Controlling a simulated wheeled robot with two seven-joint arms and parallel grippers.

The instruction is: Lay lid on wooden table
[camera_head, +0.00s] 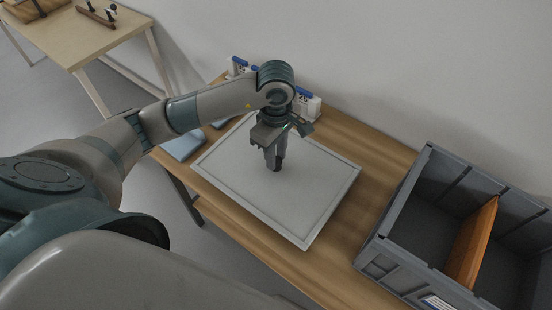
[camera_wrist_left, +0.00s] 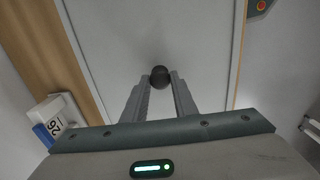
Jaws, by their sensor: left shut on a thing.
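The lid (camera_head: 315,207) is a flat light grey panel with a raised rim, over the wooden table (camera_head: 345,265). It also fills the middle of the left wrist view (camera_wrist_left: 205,40). My left gripper (camera_head: 275,165) points down at the middle of the lid. In the wrist view its fingers (camera_wrist_left: 160,85) are shut on the lid's round black knob (camera_wrist_left: 160,72). The lid looks about level; I cannot tell whether it touches the table or hangs just above it. My right gripper is not in view.
A grey crate (camera_head: 408,264) with an orange-brown divider (camera_head: 472,245) stands on the right of the table. White-and-blue numbered blocks (camera_head: 307,102) line the table's back edge. A blue-grey flat thing (camera_head: 183,146) lies left of the lid. Another table (camera_head: 75,38) stands at the far left.

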